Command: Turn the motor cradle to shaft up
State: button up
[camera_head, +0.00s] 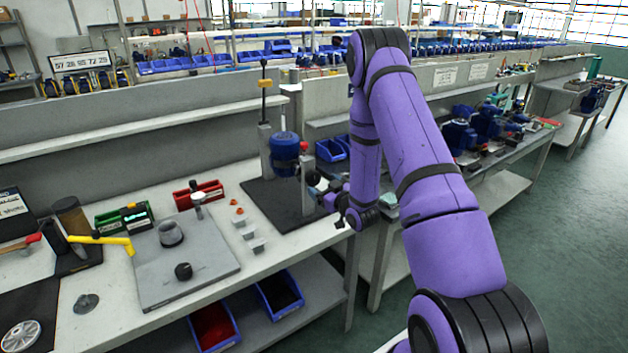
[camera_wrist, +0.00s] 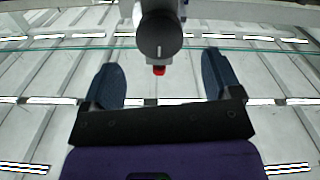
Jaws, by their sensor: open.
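The motor cradle carries a blue motor (camera_head: 285,146) between grey posts on a dark base plate (camera_head: 262,198), at the right end of the near bench. I cannot tell which way the motor's shaft points. A round black knob (camera_head: 313,178) sits on the cradle's right side. In the wrist view a black knob (camera_wrist: 158,36) with a white index line is ahead of my gripper (camera_wrist: 162,75), with a small red tip (camera_wrist: 158,71) below it. My gripper (camera_head: 338,203) is open and empty, its blue-grey fingers apart on either side, the knob a little beyond them.
A grey plate (camera_head: 205,266) with round parts lies left of the cradle, and small orange and grey pieces lie between them. A yellow-handled tool (camera_head: 98,240) is further left. Open floor (camera_head: 560,220) lies right.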

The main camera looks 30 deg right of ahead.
aim_at(315, 179)
jog(key=shift+w+a, duration=0.1)
jog(key=shift+w, duration=2.85)
jog(key=c, duration=1.3)
jog(key=shift+m, duration=1.6)
jog(key=o, duration=1.3)
jog(key=s, duration=1)
jog(key=shift+s+d, duration=0.25)
jog(key=shift+s, duration=0.15)
